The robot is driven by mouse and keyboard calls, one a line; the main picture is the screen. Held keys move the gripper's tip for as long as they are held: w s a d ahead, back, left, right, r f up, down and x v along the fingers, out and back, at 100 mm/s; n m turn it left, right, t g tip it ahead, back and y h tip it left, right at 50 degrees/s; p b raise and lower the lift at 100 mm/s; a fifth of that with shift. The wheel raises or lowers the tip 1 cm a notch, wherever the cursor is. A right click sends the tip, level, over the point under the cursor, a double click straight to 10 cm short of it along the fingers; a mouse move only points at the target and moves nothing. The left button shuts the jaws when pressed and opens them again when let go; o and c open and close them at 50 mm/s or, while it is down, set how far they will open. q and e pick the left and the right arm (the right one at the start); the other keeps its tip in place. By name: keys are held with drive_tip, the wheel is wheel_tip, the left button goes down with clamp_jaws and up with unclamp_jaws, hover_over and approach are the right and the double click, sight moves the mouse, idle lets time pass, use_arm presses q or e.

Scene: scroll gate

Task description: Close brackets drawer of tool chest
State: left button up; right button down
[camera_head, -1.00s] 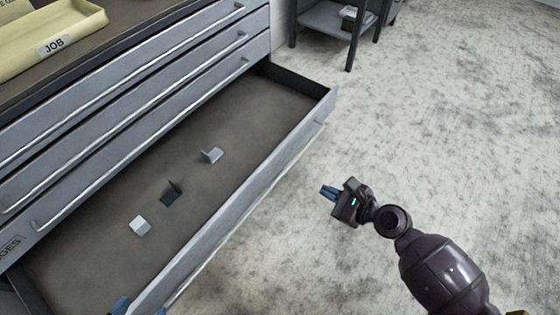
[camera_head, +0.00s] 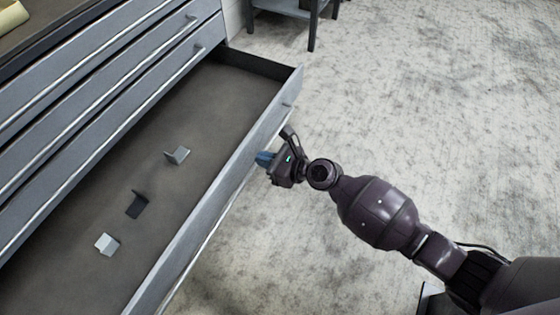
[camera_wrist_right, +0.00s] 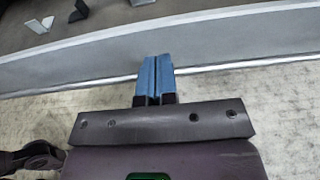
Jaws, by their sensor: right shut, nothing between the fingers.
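The open drawer (camera_head: 206,213) of the grey tool chest (camera_head: 100,98) is pulled far out and holds three small brackets. These are a light grey one (camera_head: 177,155), a dark one (camera_head: 137,204) and a whitish one (camera_head: 107,244). My right gripper (camera_head: 264,159) is shut and empty at the outer side of the drawer front, near its far end. In the right wrist view its blue fingers (camera_wrist_right: 155,76) are together against or just before the drawer front (camera_wrist_right: 230,45); I cannot tell whether they touch. My left gripper is out of view.
Closed drawers with long handles sit above the open one. A yellowish tray (camera_head: 12,15) is on top of the chest. A dark-legged table (camera_head: 300,10) stands at the back. The grey floor (camera_head: 430,110) to the right is clear.

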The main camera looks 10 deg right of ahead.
sight(242, 151)
drive_tip(key=shift+w+a, duration=0.6)
drive_tip(key=shift+a, duration=0.3)
drive_tip(key=shift+w+a, duration=0.6)
drive_tip(key=shift+a, duration=0.25)
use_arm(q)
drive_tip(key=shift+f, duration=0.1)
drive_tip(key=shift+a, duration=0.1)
